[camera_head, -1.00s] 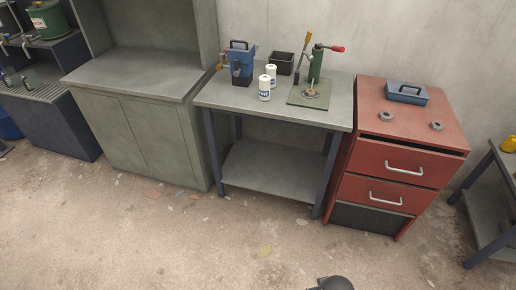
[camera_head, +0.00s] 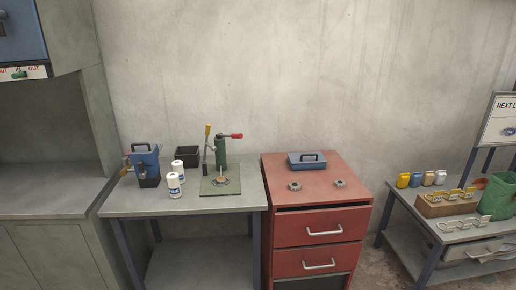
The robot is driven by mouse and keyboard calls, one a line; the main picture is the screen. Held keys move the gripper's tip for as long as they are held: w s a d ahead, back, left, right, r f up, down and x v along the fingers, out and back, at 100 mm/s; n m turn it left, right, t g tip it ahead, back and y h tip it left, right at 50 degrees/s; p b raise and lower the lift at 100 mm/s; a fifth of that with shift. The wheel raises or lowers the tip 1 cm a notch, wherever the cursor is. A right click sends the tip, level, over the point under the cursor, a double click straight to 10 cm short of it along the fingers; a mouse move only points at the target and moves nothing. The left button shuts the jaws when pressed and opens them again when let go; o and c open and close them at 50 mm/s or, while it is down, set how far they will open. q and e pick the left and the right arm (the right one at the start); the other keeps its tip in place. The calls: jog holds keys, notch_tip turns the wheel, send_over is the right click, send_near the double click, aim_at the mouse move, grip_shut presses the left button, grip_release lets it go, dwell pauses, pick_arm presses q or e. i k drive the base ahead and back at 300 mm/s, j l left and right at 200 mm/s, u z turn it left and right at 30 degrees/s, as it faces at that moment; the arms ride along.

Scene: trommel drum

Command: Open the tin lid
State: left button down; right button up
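A flat blue tin (camera_head: 307,160) with a dark handle on its lid sits at the back of the red cabinet's top. Its lid looks shut. It is the likeliest tin here, though the frames do not name it. Neither of my grippers is in view, so nothing shows near the tin.
The red drawer cabinet (camera_head: 322,198) also bears two small grey rings (camera_head: 340,183). Left of it, a grey bench (camera_head: 205,203) holds a green press (camera_head: 221,160), white bottles (camera_head: 173,185), a black bin (camera_head: 188,157) and a blue device (camera_head: 145,162). A low table (camera_head: 412,205) stands right.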

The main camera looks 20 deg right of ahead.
aim_at(312, 157)
jog(key=i+l+z, duration=0.1)
jog(key=i+l, duration=0.15)
jog(key=i, duration=0.15)
jog(key=i+l+z, duration=0.1)
jog(key=i, duration=0.3)
jog(key=l, duration=0.1)
